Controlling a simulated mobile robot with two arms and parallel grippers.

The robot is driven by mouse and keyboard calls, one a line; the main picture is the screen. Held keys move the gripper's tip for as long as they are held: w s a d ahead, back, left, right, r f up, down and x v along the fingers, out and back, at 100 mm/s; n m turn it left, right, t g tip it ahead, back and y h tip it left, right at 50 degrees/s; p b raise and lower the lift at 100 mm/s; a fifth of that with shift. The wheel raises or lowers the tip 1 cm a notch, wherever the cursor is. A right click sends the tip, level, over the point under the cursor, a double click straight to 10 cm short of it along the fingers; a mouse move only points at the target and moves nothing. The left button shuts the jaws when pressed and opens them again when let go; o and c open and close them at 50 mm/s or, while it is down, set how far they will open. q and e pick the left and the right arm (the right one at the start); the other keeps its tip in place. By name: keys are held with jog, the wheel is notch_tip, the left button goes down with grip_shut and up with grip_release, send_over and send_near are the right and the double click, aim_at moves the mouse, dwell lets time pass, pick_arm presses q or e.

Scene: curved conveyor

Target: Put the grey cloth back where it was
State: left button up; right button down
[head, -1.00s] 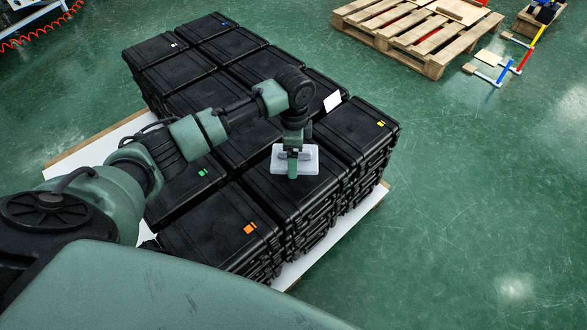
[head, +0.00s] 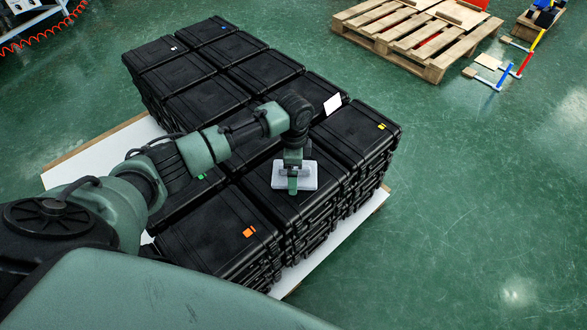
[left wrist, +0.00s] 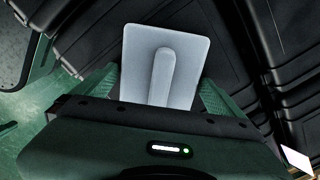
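The grey cloth (head: 309,180) shows as a flat, light grey rectangular piece on top of a black case in the front row of the stack. In the left wrist view the grey cloth (left wrist: 188,50) has a raised ridge along its middle. My left gripper (head: 291,184) is right over it, pointing down. In the left wrist view the left gripper (left wrist: 160,95) has its two green fingers wide apart, one on each side of the ridge, with nothing pinched between them. Whether the fingers touch the cloth cannot be told. My right gripper is not in view.
Black cases (head: 205,100) with small coloured labels stand stacked closely on a white-topped board (head: 100,158). A white card (head: 333,103) lies on one case. A wooden pallet (head: 415,35) is at the back right. The green floor on the right is clear.

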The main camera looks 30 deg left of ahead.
pick_arm(q)
jog(key=shift+r, duration=0.15)
jog(key=shift+r, duration=0.35)
notch_tip(320, 180, up, 12)
jog(key=p, duration=0.2)
jog(key=shift+f+p, duration=0.25)
jog(key=shift+p, duration=0.05)
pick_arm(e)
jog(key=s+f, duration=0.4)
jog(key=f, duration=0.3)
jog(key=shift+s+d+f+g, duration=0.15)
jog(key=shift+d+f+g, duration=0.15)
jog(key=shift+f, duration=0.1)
